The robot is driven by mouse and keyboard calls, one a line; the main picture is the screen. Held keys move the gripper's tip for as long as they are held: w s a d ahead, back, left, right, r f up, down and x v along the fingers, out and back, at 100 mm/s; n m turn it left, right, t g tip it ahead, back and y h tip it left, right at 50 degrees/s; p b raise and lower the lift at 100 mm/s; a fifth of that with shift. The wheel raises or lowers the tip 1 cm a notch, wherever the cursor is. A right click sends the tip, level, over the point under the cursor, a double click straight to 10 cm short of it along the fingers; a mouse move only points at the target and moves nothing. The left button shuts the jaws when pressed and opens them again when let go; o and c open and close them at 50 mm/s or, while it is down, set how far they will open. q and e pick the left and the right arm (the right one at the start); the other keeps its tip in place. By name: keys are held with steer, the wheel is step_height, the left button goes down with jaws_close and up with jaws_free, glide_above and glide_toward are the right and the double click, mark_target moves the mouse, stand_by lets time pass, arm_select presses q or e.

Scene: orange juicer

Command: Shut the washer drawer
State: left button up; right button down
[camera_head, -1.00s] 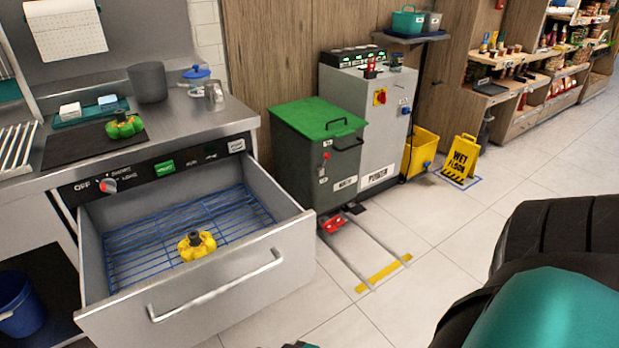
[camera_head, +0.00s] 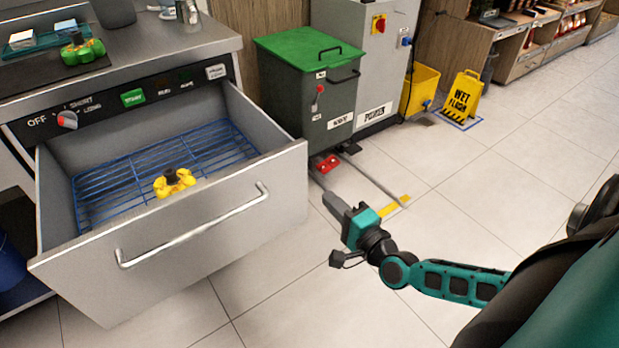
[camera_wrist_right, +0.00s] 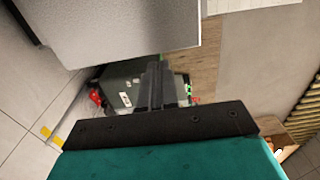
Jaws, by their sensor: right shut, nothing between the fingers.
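The washer drawer (camera_head: 225,238) is pulled out, with a grey front and a long bar handle (camera_head: 192,228). A blue wire rack (camera_head: 125,180) lies inside it, and a yellow knobbed object with a dark centre (camera_head: 174,183) sits on the rack. My right gripper (camera_head: 332,200) is shut and empty, to the right of the drawer front and apart from it. In the right wrist view its closed fingers (camera_wrist_right: 157,75) show below a grey panel, seemingly the drawer front (camera_wrist_right: 120,30). My left gripper is not in view.
A control panel (camera_head: 120,105) with a red-marked knob runs above the drawer. A green-lidded bin (camera_head: 320,90) stands close right of the drawer, with a red pedal (camera_head: 327,164) on the floor. A yellow wet-floor sign (camera_head: 463,95) is farther back. The tiled floor before the drawer is clear.

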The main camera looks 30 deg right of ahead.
mark_target(299, 170)
steer(key=w+b, duration=0.1)
steer(key=w, duration=0.8)
steer(key=shift+w+a+b, duration=0.15)
steer(key=shift+w+b, duration=0.15)
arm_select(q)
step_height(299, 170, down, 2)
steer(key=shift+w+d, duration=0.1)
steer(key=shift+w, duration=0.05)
arm_select(e)
steer(key=shift+w, duration=0.1)
